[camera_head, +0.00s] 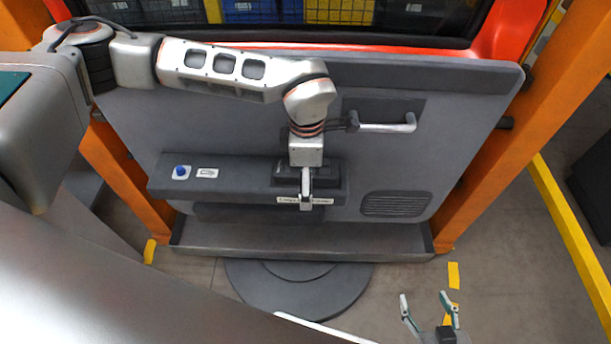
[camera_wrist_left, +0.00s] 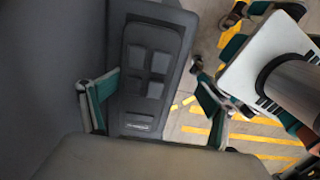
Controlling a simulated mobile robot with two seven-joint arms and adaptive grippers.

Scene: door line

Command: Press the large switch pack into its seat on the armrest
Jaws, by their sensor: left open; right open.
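The armrest (camera_head: 235,183) runs along the grey door panel. The large switch pack (camera_head: 284,173) is a dark block on its right part, largely hidden by my left wrist and gripper in the head view. The left wrist view shows the pack (camera_wrist_left: 148,102) with several lighter grey buttons on the armrest; I cannot tell whether it is fully down in its seat. My left gripper (camera_head: 306,190) is above the pack, and its spread fingers (camera_wrist_left: 160,82) show on either side of it, with nothing gripped. My right gripper (camera_head: 429,308) is open and empty, away from the door.
A blue button (camera_head: 181,171) and a small light switch (camera_head: 207,173) sit at the armrest's left. A white label (camera_head: 318,201) is on its front edge. A door handle (camera_head: 388,126) is above right. Orange posts (camera_head: 508,130) flank the door; a grey ledge (camera_head: 300,238) runs below.

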